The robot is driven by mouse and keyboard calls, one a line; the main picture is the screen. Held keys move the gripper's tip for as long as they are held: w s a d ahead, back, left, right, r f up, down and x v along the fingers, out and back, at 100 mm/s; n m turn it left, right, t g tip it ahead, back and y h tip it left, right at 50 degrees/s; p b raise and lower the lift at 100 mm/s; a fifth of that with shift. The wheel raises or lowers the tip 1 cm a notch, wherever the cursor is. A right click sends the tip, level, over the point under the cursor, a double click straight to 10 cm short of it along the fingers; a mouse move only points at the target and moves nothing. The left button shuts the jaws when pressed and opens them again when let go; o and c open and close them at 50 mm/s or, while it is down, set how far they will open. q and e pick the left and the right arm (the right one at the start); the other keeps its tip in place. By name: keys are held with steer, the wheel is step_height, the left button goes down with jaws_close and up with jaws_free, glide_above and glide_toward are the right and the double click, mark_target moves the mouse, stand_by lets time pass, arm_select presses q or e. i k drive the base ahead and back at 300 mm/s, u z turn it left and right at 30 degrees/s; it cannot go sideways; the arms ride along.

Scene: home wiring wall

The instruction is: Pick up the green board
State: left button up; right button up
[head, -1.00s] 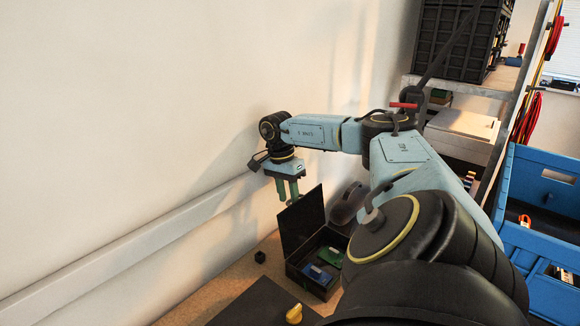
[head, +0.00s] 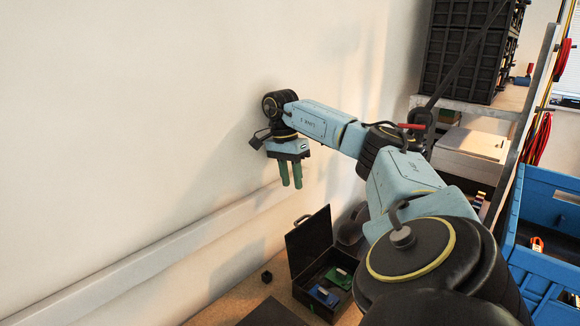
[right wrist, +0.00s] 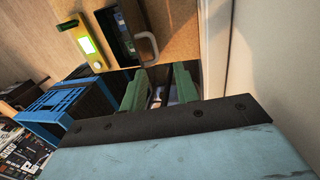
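The green board (head: 338,278) lies inside an open black case (head: 291,272) on the wooden surface, beside a blue board (head: 324,295). My right gripper (head: 291,185) hangs with its green fingers pointing down, up and to the left of the case and well clear of it. The fingers stand apart with nothing visibly held. In the right wrist view the two fingers (right wrist: 160,78) also show a gap between them. My left gripper is not in view.
A small black cube (head: 266,276) sits left of the case. The white wall with a pale rail (head: 170,250) runs along the left. Blue crates (head: 545,215) and a shelf with black crates (head: 470,50) stand on the right. My right arm crosses above the case's right side.

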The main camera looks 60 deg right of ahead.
mark_target(336, 277)
steer(key=k, duration=2)
